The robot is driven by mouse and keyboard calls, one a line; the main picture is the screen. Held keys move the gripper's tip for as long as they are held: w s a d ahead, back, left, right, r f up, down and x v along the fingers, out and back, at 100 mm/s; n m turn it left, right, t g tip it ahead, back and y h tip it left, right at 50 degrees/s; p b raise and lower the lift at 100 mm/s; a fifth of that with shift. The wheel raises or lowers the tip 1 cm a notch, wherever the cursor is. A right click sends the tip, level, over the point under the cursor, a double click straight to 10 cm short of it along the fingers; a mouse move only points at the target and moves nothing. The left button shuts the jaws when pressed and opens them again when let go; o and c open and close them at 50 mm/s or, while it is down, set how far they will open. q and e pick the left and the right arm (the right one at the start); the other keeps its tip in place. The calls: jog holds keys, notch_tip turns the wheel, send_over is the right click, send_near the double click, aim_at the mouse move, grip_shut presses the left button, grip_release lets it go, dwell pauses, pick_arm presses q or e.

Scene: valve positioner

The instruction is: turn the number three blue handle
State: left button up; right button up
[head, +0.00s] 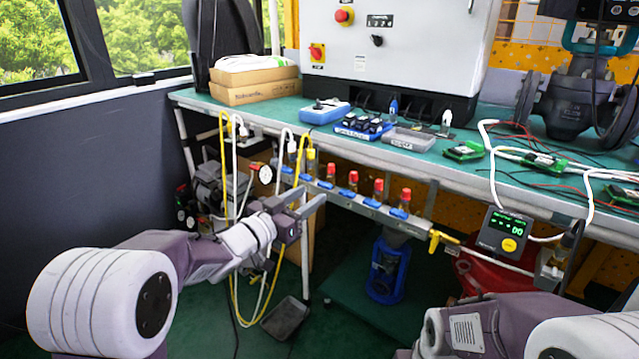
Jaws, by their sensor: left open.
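A row of several blue handles sits on a metal manifold (360,205) under the bench edge. The clearest ones are a handle (326,184), a handle (347,193), a handle (373,203) and the rightmost handle (399,213). Red-capped fittings stand behind them. No numbers are readable, so I cannot tell which handle is number three. My left gripper (314,193) is open and empty, its fingers pointing toward the left half of the row. It appears in front of the manifold; contact cannot be told. My right arm shows at the lower right, but its gripper is not visible.
The green bench (440,170) overhangs the manifold. Yellow and white hoses (234,190) hang at its left, near a pressure gauge (265,172). A yellow valve (440,240) sits at its right end, near a digital meter (503,233). A blue pump (388,270) stands below.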

aim_at(323, 187)
pick_arm(q)
jog(key=b+x, duration=0.2)
jog(key=x, duration=0.2)
jog(key=shift+w+d+f, duration=0.1)
jog(key=shift+w+f, duration=0.05)
jog(key=shift+w, duration=0.05)
jog(key=shift+w+d+b, duration=0.15)
jog(key=shift+w+b, duration=0.1)
jog(key=shift+b, duration=0.05)
pick_arm(e)
jog(key=shift+f, duration=0.6)
pick_arm(q)
grip_shut()
